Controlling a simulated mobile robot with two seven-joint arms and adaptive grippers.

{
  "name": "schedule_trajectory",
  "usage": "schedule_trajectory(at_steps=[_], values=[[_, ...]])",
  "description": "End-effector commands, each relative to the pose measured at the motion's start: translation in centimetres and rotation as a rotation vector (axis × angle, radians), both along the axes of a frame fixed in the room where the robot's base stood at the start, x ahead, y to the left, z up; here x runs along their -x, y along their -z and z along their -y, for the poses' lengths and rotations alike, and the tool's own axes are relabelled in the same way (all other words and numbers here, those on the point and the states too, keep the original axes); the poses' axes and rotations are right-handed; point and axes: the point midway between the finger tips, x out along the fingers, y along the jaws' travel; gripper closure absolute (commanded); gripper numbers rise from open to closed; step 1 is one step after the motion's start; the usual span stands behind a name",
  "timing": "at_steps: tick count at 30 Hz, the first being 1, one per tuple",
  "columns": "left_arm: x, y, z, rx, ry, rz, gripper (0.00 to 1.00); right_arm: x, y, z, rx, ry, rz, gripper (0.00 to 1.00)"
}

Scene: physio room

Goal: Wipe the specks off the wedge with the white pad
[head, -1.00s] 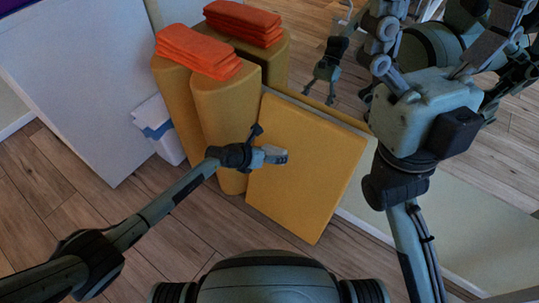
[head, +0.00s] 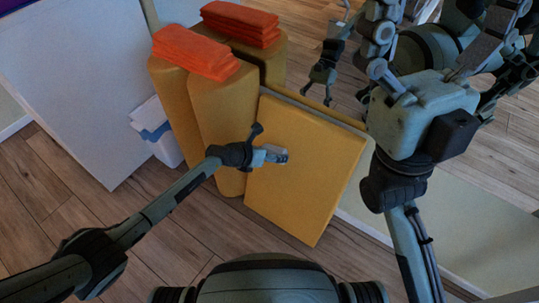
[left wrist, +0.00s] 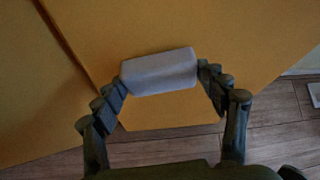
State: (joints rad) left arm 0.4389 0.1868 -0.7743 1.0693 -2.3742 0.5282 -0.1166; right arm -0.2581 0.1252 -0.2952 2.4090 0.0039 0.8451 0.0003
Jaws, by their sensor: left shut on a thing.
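The wedge (head: 310,190) is a broad yellow block with its flat face towards me, and it fills much of the left wrist view (left wrist: 215,30). My left gripper (head: 268,155) is shut on the white pad (head: 278,156), over the upper left part of that face. In the left wrist view the pad (left wrist: 160,72) sits crosswise between both fingers. I cannot tell whether it touches the wedge. I make out no specks; the pad and gripper hide part of the face.
Yellow rolls (head: 222,110) stand left of the wedge, with folded orange towels (head: 195,52) on top. A white and blue bin (head: 158,132) stands beside them near a pale cabinet (head: 80,80). What looks like a mirror lies behind the wedge. Wooden floor (head: 180,215) is clear in front.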

Motion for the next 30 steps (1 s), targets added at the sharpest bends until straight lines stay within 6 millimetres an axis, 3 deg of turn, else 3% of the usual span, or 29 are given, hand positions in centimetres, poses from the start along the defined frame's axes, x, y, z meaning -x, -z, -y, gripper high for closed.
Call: schedule_trajectory(at_steps=[24,30], values=[[-1.3,0.5,1.0,0.001,0.000,0.001,0.52,0.0,1.4,0.0,0.000,0.000,0.000,0.07],[-1.0,0.3,1.3,0.001,0.001,0.000,0.52,0.0,0.8,0.0,0.000,0.000,0.000,0.07]])
